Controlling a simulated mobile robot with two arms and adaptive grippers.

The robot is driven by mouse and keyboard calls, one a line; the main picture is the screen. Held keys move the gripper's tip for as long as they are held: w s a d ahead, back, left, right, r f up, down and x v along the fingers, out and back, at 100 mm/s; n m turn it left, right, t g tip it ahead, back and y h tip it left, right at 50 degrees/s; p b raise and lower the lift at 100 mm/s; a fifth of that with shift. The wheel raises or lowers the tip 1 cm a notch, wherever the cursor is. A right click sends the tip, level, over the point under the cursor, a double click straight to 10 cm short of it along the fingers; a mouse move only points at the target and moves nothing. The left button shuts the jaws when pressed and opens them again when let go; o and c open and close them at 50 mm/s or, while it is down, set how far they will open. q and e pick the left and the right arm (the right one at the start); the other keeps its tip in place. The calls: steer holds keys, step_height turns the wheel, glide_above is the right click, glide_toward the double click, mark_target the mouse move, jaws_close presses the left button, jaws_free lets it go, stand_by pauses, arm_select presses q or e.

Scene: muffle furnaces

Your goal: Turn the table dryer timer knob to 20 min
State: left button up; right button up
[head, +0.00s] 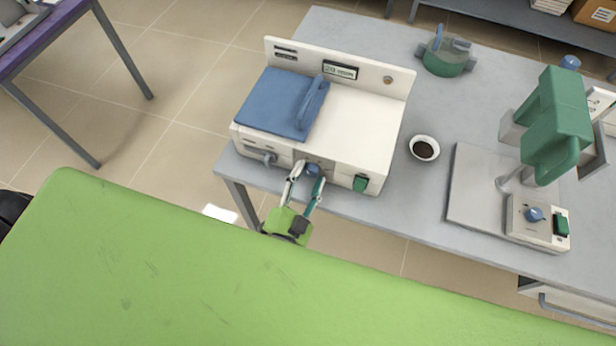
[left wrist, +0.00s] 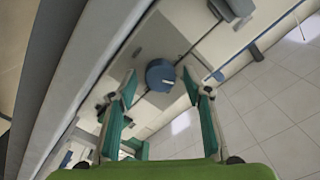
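The table dryer (head: 355,125) is a white box with a blue lid (head: 270,103) on the grey table. Its rear panel has a small display (head: 340,70) that appears to read 20 min, though the text is small. The blue timer knob (head: 313,170) is on the front face. It also shows in the left wrist view (left wrist: 160,75). My left gripper (head: 307,181) is open at the front face. In the left wrist view its fingertips (left wrist: 160,84) lie on either side of the knob, with visible gaps. My right gripper is not in view.
A green switch (head: 361,183) is right of the knob, and a lever (head: 260,156) is left of it. A bowl with dark contents (head: 424,148) stands right of the dryer. A green-headed device (head: 556,125) with a control box (head: 538,222) stands farther right.

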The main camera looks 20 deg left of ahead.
arm_select(q)
steer(key=s, duration=1.2)
steer(key=shift+a, duration=0.2)
steer(key=s+f+n+g+b, duration=0.1)
steer(key=s+f+g, duration=0.2)
steer(key=f, duration=0.7)
steer(key=s+f+n+g+h+b, duration=0.1)
steer(key=s+f+g, duration=0.2)
steer(key=f, duration=0.6)
steer(key=s+f+n+g+b, duration=0.1)
steer(key=s+f+g, duration=0.2)
steer(key=f, duration=0.7)
steer(key=s+a+f+n+g, duration=0.2)
steer(key=s+a+f+g, duration=0.2)
steer(key=s, duration=0.4)
steer(key=s+a+f+n+g+y+b, duration=0.1)
steer(key=s+a+f+g, duration=0.3)
steer(key=s+a+f, duration=0.2)
step_height(320, 180, down, 3)
steer(key=shift+s+r+n+y, duration=0.1)
steer(key=shift+s+n+y, duration=0.25)
steer(key=shift+s, duration=0.7)
